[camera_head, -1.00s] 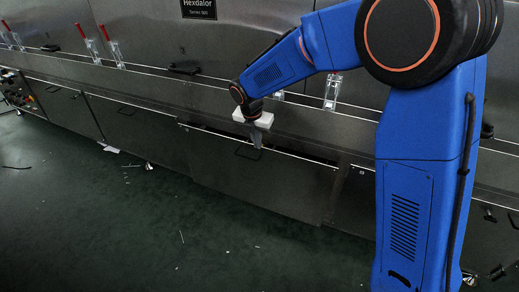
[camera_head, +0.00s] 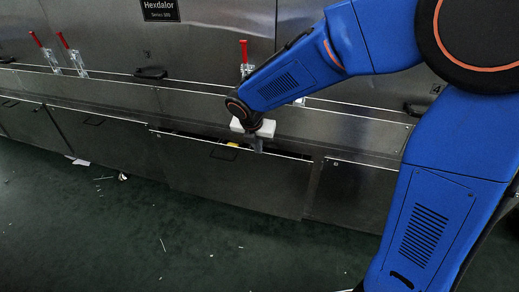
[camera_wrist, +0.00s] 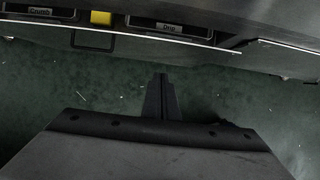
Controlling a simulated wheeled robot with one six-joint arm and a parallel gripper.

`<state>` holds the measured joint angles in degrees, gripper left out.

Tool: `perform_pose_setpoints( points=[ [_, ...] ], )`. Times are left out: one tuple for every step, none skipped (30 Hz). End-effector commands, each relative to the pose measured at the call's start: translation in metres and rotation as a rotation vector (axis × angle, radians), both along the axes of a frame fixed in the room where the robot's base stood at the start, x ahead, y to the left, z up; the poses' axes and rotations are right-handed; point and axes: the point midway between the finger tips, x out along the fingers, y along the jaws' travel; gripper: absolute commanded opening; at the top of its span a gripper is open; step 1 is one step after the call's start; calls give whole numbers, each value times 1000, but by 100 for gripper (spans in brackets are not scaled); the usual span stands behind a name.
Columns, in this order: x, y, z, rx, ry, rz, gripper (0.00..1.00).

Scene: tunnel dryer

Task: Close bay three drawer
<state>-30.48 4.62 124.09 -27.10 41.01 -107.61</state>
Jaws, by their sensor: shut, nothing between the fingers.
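The open drawer (camera_head: 235,185) has a wide dark metal front and stands a little out of the dryer, with a dark gap along its top edge. Its bar handle (camera_head: 223,155) is left of my gripper (camera_head: 258,147). In the wrist view, the drawer front's top edge (camera_wrist: 190,43) crosses the upper part, with the handle (camera_wrist: 93,42) at left. Inside are compartments labelled Crumb (camera_wrist: 40,11) and Drip (camera_wrist: 168,26), with a yellow block (camera_wrist: 100,18) between them. My gripper (camera_wrist: 160,77) is shut and empty, with floor visible around its fingers. Contact with the front cannot be told.
A neighbouring panel (camera_head: 352,193) at right and another (camera_head: 100,143) at left sit in the same row. Red-handled clamps (camera_head: 67,55) stand on the ledge above. The green floor (camera_head: 120,235) before the dryer is mostly clear, with small scraps.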

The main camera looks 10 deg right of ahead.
Motion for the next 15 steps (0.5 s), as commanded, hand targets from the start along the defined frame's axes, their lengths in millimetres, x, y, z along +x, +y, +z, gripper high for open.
perform_pose_setpoints(
  points=[
    [2,-1,-6,-2,3,-1,0],
    [3,-2,-10,-2,4,-1,0],
    [5,-2,-15,-2,5,-1,0],
    [6,-3,-20,-1,5,0,0],
    [8,-4,-25,-2,5,-1,0],
    [11,-5,-31,-3,5,0,0],
    [12,-6,-37,-2,5,-1,0],
    [14,-6,-41,-3,6,-1,0],
    [17,-7,-48,-2,5,-1,0],
    [19,-8,-53,-2,5,-1,0],
    [21,-9,-58,-3,6,-1,0],
    [23,-10,-64,-2,5,-1,0],
    [25,-11,-69,-2,5,-1,0],
    [27,-11,-74,-2,5,-1,0],
    [29,-12,-80,-2,4,1,0]
  ],
)
